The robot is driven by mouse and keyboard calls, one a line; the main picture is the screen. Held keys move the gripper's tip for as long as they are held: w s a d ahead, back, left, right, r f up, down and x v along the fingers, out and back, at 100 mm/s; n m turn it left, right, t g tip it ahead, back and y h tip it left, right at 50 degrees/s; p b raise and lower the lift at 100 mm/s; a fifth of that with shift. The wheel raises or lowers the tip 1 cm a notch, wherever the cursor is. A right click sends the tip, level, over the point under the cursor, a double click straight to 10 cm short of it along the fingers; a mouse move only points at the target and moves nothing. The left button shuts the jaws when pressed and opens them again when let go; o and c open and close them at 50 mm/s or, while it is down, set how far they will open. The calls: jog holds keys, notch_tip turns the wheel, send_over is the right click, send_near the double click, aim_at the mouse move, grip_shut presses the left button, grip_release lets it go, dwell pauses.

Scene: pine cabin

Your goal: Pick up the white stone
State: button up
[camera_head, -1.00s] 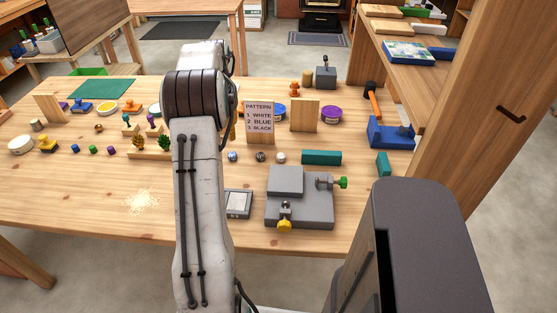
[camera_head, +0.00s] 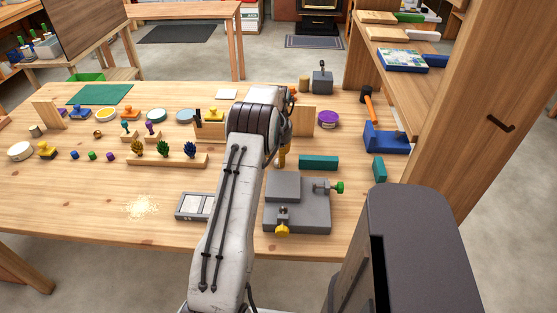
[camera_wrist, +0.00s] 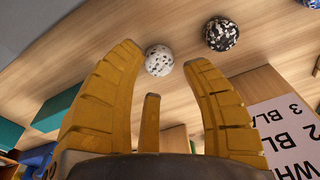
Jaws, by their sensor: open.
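The white stone (camera_wrist: 159,60), a pale ball with dark specks, lies on the wooden table in the wrist view. It shows at the gap between the fingertips, slightly beyond them. My gripper (camera_wrist: 163,66) is open, with its yellow fingers apart and nothing held. A black-and-white speckled stone (camera_wrist: 221,34) lies to the right of the white stone. In the head view my arm hides the stones, and only a bit of my yellow gripper (camera_head: 283,152) shows beside it. Whether the fingers touch the white stone I cannot tell.
A printed pattern card (camera_wrist: 283,133) stands close to the right finger. Teal blocks (camera_head: 319,162) and (camera_head: 379,170) and a grey vise (camera_head: 297,205) are right of my arm. A rack of coloured figures (camera_head: 165,160) is to the left. The front left of the table is mostly clear.

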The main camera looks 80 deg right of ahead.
jog(key=shift+d+f+p, duration=0.1)
jog(key=shift+f+p, duration=0.95)
jog(key=shift+f, duration=0.45)
grip_shut()
